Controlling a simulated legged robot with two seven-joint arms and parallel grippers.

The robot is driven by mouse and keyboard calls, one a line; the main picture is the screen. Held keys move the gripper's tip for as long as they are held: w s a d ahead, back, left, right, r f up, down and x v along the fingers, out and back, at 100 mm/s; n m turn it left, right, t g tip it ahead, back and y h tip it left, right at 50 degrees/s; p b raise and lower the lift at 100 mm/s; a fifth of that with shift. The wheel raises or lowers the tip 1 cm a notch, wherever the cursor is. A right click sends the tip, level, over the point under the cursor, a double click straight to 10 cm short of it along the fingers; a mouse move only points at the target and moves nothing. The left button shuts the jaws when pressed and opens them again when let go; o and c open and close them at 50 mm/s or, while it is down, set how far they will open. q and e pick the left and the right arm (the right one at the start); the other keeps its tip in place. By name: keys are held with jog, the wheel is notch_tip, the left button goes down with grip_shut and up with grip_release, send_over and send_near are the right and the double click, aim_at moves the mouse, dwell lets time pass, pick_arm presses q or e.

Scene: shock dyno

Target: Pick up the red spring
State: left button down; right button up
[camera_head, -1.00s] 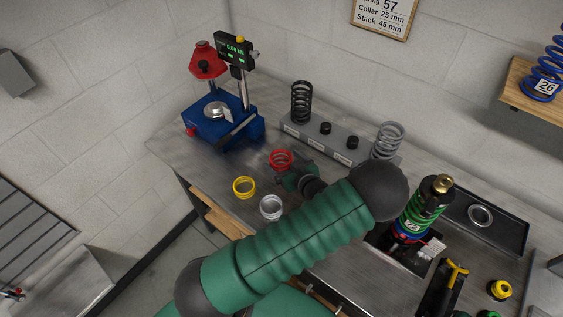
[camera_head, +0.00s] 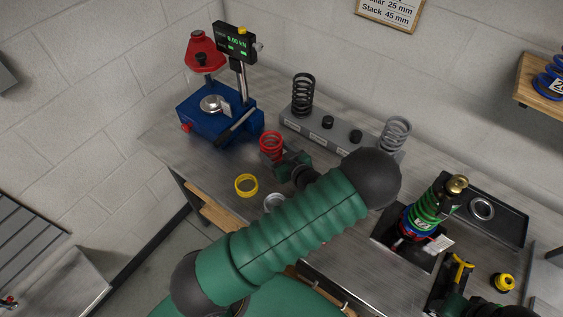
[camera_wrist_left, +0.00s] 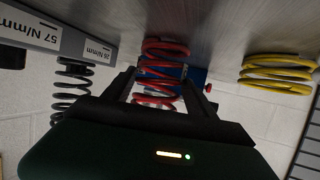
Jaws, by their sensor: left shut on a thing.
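The red spring (camera_head: 271,144) is upright over the left part of the steel bench, between the blue spring tester and the yellow ring-shaped spring. My left gripper (camera_head: 282,158) is shut on it from the right. In the left wrist view the red spring (camera_wrist_left: 163,72) sits between the two dark fingers (camera_wrist_left: 162,90). The spring looks raised a little off the bench, but its lower end is hard to judge. Dark and green parts at the bottom right edge of the head view seem to be my right gripper (camera_head: 458,303); its fingers are not clear.
The blue tester (camera_head: 207,118) stands behind left. A yellow spring (camera_head: 246,185) and a silver one (camera_head: 273,203), partly hidden by my arm, are in front. A grey rack (camera_head: 312,130) holds a black spring (camera_head: 302,95) and a grey spring (camera_head: 396,133). A green-spring shock (camera_head: 430,207) stands right.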

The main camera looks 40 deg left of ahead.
pick_arm(q)
jog(key=shift+s+d+f, duration=0.1)
jog(key=shift+f, duration=0.15)
jog(key=shift+d, duration=0.3)
jog(key=d+r, duration=0.1)
jog(key=r, duration=0.1)
jog(key=shift+w+d+r, duration=0.3)
jog(key=shift+d+r, duration=0.05)
jog(key=r, duration=0.2)
jog(key=a+r, duration=0.1)
jog(key=r, duration=0.4)
jog(key=shift+s+a+r, duration=0.2)
jog(key=shift+a+r, duration=0.1)
jog(key=shift+a, duration=0.05)
jog(key=shift+w+d, duration=0.1)
jog(key=shift+d, duration=0.05)
pick_arm(e)
jog(key=shift+w+d+r, duration=0.1)
jog(key=shift+w+d, duration=0.05)
jog(key=shift+d, duration=0.25)
